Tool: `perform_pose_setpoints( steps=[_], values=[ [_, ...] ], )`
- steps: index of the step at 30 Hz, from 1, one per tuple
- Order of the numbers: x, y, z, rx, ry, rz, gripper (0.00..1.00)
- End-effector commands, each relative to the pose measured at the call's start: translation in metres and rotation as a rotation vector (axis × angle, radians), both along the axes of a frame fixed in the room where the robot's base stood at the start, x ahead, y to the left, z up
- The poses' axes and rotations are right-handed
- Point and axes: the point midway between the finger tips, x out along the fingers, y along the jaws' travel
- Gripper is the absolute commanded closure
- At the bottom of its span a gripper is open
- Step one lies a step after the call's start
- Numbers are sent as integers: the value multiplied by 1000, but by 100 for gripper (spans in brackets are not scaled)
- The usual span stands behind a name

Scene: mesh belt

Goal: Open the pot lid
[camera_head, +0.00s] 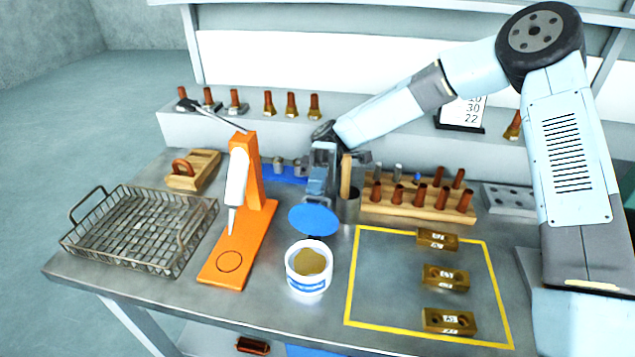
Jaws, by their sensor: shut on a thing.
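The white pot (309,268) with a blue band stands upright near the front of the bench. Its mouth is open and shows a brownish-gold filling. The blue round lid (314,220) is off the pot, held tilted just above and behind its rim. My gripper (318,200) is behind the lid, pointing down, and is shut on it. The lid hides the fingertips and the exact grip.
An orange stand with a white tool (237,190) is close left of the pot, with a wire basket (135,225) beyond. Yellow tape on the right encloses three brass blocks (445,278). A cup with a wooden handle (347,205) and a wooden peg rack (420,206) stand behind.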

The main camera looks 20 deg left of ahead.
Motion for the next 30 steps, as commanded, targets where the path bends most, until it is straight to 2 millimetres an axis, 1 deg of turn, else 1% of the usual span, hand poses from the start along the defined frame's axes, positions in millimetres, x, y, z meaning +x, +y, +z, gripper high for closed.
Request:
perform_pose_setpoints(
  steps=[1,13,14,21,22,30],
  values=[
    [-1,1,-3,-3,-2,-4,100],
    [1,-2,-5,-6,3,-4,100],
    [1,-2,-5,-7,3,-3,91],
    [-1,-1,-3,-5,5,0,68],
    [-1,0,-3,-5,5,1,66],
    [-1,1,-2,-3,6,2,66]
  ],
)
